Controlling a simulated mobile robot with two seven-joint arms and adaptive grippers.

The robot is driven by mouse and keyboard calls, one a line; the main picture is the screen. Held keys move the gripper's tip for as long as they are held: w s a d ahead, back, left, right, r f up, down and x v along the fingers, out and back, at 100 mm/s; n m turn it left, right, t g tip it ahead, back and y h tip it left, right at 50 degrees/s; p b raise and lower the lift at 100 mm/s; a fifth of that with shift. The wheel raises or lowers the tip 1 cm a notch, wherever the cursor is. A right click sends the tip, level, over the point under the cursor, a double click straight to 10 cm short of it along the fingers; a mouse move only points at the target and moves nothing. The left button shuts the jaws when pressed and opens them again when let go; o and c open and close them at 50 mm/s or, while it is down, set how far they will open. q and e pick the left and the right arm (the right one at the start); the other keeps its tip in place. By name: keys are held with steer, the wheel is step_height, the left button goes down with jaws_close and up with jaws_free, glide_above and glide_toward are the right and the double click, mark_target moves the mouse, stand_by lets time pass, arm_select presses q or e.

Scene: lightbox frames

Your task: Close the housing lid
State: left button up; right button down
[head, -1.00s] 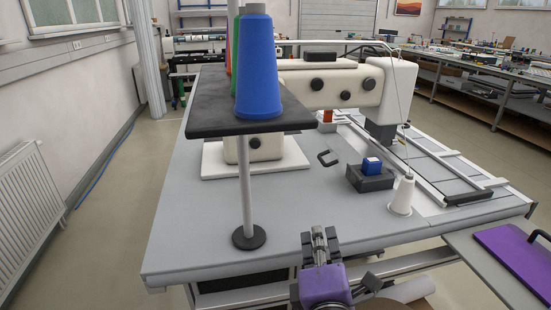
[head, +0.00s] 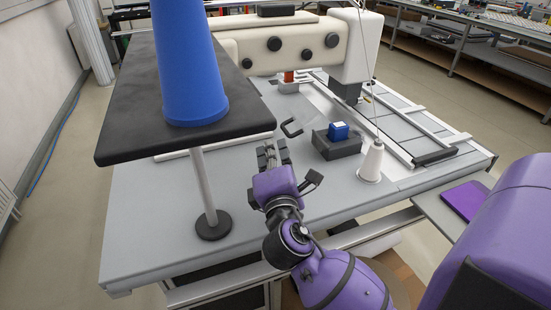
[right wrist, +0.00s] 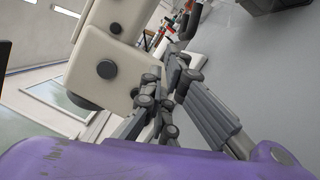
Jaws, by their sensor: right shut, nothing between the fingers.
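The cream machine housing (head: 300,45) with dark round knobs stands across the back of the grey table; part of it also shows in the right wrist view (right wrist: 90,85). I cannot make out for sure which part is the lid. A dark C-shaped handle (head: 285,131) is on the tabletop in front of the housing. My right gripper (head: 273,152) is shut and empty, above the table just in front of the handle. Its fingers meet near the middle of the right wrist view (right wrist: 168,88). My left gripper is not in view.
A blue thread cone (head: 190,75) stands on a black shelf (head: 125,125) left of my gripper, held up by a pole (head: 203,188). To the right are a dark box (head: 337,148) with a blue block (head: 338,131) and a white thread cone (head: 371,160). The front tabletop is mostly clear.

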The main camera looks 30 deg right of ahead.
mark_target(302, 132)
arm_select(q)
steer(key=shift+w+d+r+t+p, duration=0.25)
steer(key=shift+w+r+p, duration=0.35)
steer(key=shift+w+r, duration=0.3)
arm_select(e)
steer(key=d, duration=0.1)
steer(key=w+d+r, duration=0.1)
steer(key=d, duration=0.3)
steer(key=shift+w+r, duration=0.25)
steer(key=shift+w, duration=0.15)
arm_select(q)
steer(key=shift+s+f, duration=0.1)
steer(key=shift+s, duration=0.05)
arm_select(e)
steer(key=shift+w+r, duration=0.1)
